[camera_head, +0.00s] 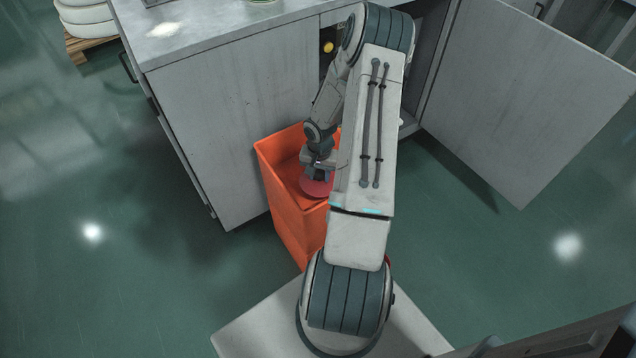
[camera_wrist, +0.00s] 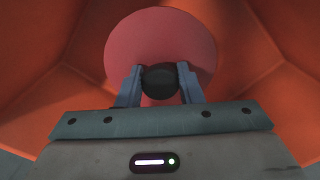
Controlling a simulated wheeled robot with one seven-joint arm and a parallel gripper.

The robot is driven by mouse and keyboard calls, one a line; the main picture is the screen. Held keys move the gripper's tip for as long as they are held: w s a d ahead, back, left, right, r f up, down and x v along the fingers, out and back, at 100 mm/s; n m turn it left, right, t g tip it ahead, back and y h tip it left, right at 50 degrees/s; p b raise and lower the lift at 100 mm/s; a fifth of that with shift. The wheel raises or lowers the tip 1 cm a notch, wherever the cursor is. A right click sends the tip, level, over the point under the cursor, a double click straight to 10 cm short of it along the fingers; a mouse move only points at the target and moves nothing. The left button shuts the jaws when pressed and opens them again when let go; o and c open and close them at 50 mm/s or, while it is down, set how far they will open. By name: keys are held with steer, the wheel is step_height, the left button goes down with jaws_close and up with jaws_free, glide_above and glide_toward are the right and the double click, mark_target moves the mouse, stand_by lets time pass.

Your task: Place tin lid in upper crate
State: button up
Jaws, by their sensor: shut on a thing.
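The tin lid is a round pinkish-red disc with a dark round knob. In the wrist view the lid (camera_wrist: 190,45) lies beyond the fingers, and its knob sits between them. My gripper (camera_wrist: 160,82) is shut on that knob. In the head view my gripper (camera_head: 318,172) reaches down into the orange crate (camera_head: 290,222), with the lid (camera_head: 313,188) below it inside the crate's walls. My arm hides the right part of the crate and lid. I cannot tell whether the lid touches the crate's floor.
A grey cabinet (camera_head: 235,120) stands behind and left of the crate. Its door (camera_head: 530,95) is swung open to the right, and a small yellow thing (camera_head: 327,47) shows in the opening. The green floor (camera_head: 120,270) is clear at left.

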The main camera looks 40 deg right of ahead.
mark_target(319, 182)
steer(key=shift+f, duration=2.1)
steer(key=shift+b, duration=0.35)
steer(key=shift+f, duration=0.25)
steer(key=o, duration=1)
steer(key=shift+r, duration=0.1)
steer(key=shift+r, duration=0.1)
